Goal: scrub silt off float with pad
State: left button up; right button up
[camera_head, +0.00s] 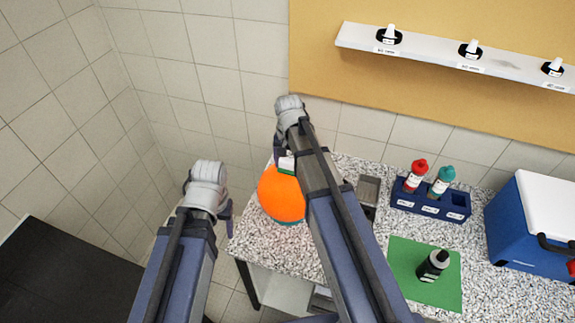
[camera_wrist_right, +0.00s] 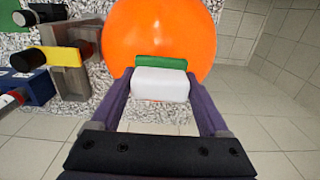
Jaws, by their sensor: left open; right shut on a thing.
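The float is a large orange ball (camera_head: 282,194) at the left end of the speckled counter, with a thin teal edge below it. It also fills the top of the right wrist view (camera_wrist_right: 160,35). No silt shows on its visible side. My right gripper (camera_wrist_right: 161,92) is shut on the pad, a white block (camera_wrist_right: 160,84) with a green face (camera_wrist_right: 161,63) turned to the float. The pad lies against or very close to the float; contact cannot be told. In the head view my right arm hides part of the float. My left gripper (camera_head: 210,192) is open, left of the float, apart from it.
A wall shelf (camera_head: 450,58) hangs above. A black surface (camera_head: 60,275) is lower left.

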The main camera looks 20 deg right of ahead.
aim_at(285, 179)
jog(key=shift+w+d, duration=0.5)
jog(key=shift+w, duration=0.2)
jog(key=shift+w+d, duration=0.45)
jog(key=shift+w, duration=0.25)
jog(key=shift+r, duration=0.1)
jog(key=shift+s+a+f, duration=0.1)
jog(key=shift+s+a, duration=0.45)
jog(key=shift+s, duration=0.3)
jog(key=shift+s+a+f, duration=0.1)
jog(key=shift+s+a, duration=0.4)
jog(key=shift+s, duration=0.3)
jog(key=shift+s+a, duration=0.1)
jog(key=shift+s+a+r, duration=0.1)
jog(key=shift+s+a, duration=0.35)
jog(key=shift+s, duration=0.2)
jog(key=shift+s+a, duration=0.45)
jog(key=shift+s, duration=0.15)
notch_tip(285, 179, up, 6)
jog(key=p, duration=0.6)
jog(key=shift+r, duration=0.1)
